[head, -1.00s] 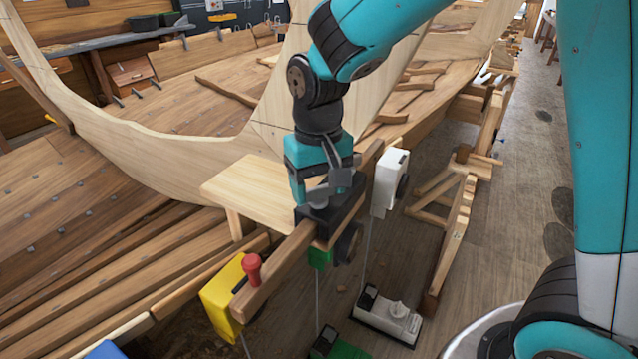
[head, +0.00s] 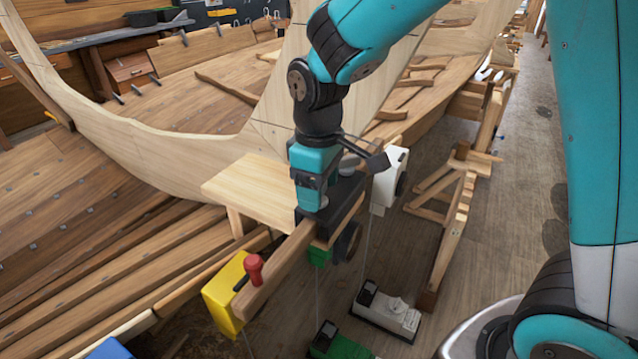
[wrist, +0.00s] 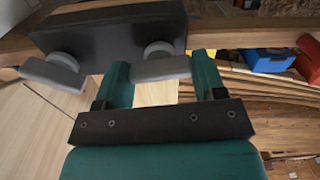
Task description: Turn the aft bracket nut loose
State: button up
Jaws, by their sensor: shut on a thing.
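The black bracket (head: 346,197) sits across a wooden rail; it also shows in the wrist view (wrist: 105,32). Two grey nuts with flat bar handles are on the bracket. In the wrist view the left nut (wrist: 55,72) stands free. The right nut (wrist: 160,68), on the side nearer the yellow box, has its bar between the teal fingers of my gripper (wrist: 163,76). My gripper (head: 313,203) is shut on that bar, pointing down at the bracket's near end in the head view. The nuts are mostly hidden there. I cannot tell how loose the held nut is.
A yellow box (head: 228,297) and red knob (head: 254,268) are at the rail's near end. A white box (head: 388,184) hangs beyond the bracket, a green one (head: 319,257) below it. A pale board (head: 255,180) lies left. Open floor (head: 530,150) lies right.

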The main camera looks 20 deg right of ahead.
jog(key=shift+w+n, duration=0.1)
jog(key=shift+n, duration=0.2)
jog(key=shift+r, duration=0.1)
jog(key=o, duration=0.9)
notch_tip(320, 180, up, 17)
jog(key=shift+r+b, duration=0.15)
jog(key=shift+b, duration=0.95)
